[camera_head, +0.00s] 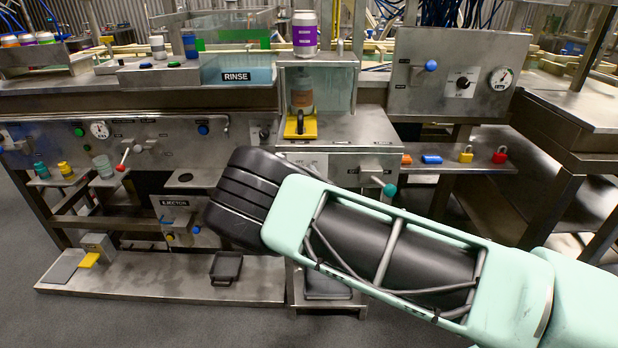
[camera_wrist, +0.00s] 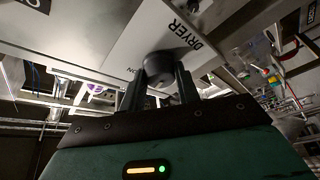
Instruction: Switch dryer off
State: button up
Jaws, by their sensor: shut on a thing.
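The dryer knob (camera_wrist: 160,66) is dark and round. It stands on a light plate (camera_wrist: 140,35) lettered DRYER in the wrist view. My gripper (camera_wrist: 160,80) has one finger on each side of the knob and is shut on it. A short word on the plate at the knob's left is partly cut off by the finger. The knob's pointer direction cannot be made out. In the head view my dark wrist and pale green arm hide the gripper and the dryer knob.
In the head view, a teal-tipped lever (camera_head: 389,190) sticks out just right of my wrist. A RINSE tank (camera_head: 237,76) stands behind.

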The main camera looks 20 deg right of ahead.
jog(key=shift+n+g+y+p, duration=0.3)
jog(key=shift+n+g+p, duration=0.25)
jog(key=shift+n, duration=1.05)
jog(key=o, duration=1)
jog(key=s, duration=0.5)
jog(key=s+d+f+b, duration=0.1)
jog(key=s, duration=1.1)
jog(key=shift+s+d+f+b, duration=0.15)
jog(key=shift+s+f+b, duration=0.05)
jog(key=shift+f+b, duration=0.15)
